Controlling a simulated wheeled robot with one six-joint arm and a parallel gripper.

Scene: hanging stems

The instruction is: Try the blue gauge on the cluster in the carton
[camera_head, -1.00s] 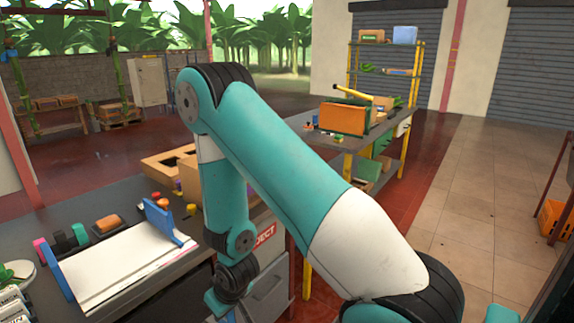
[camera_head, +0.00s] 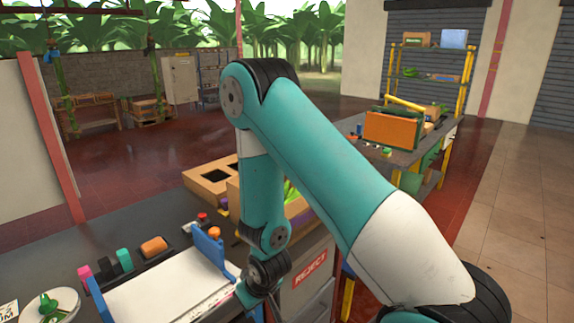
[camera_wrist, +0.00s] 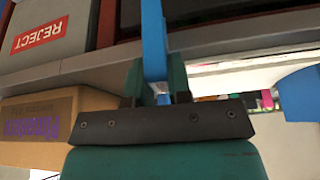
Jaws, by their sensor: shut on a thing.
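My gripper (camera_wrist: 157,92) is shut on the blue gauge (camera_wrist: 153,40), a flat blue bar that stands out beyond the fingers in the wrist view. In the head view my arm hides most of the gripper and the gauge. The carton (camera_wrist: 40,125), tan cardboard with purple lettering, is at the left of the wrist view, apart from the gauge. In the head view the carton (camera_head: 298,209) stands on the dark bench, partly behind my arm. Green fruit of the cluster (camera_head: 290,191) shows above its edge; the rest is hidden.
A white board with blue uprights (camera_head: 208,250) lies on the bench at lower left. Pink, green and orange pieces (camera_head: 153,246) stand behind it. A cardboard tray with dark openings (camera_head: 208,181) is behind. A REJECT drawer unit (camera_head: 310,270) is below the bench edge.

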